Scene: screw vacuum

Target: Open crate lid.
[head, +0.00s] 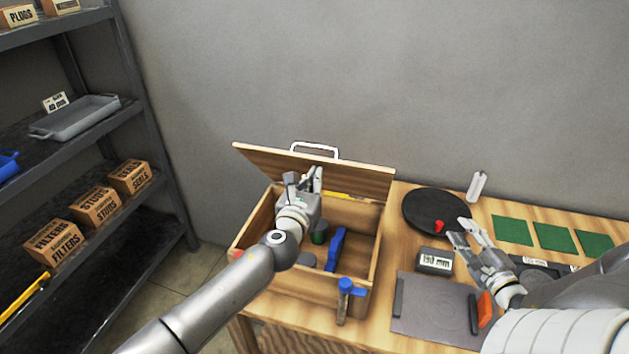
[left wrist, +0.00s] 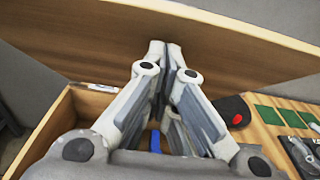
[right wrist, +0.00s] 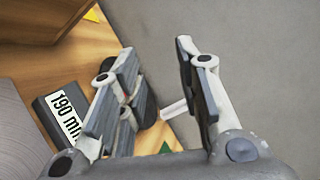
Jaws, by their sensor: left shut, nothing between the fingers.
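The wooden crate (head: 263,215) stands at the left end of the table. Its lid (head: 265,158) is raised and leans up along the back edge, with a white handle (head: 316,148) on its top edge. The lid's flat face also shows in the left wrist view (left wrist: 90,35). My left gripper (head: 304,179) is shut and empty, over the crate in front of the lid's inner face. Its fingertips appear close to the lid; I cannot tell whether they touch. My right gripper (head: 462,236) is open and empty, over the table right of the crate.
Inside the crate lie a blue tool (head: 335,248) and a green-topped cup (head: 319,233); a blue-handled tool (head: 344,290) is at its front. Right are a black disc (head: 420,212), a 190 mm block (head: 434,261), a grey plate (head: 430,310) and green squares (head: 553,236). A shelf (head: 150,130) stands left.

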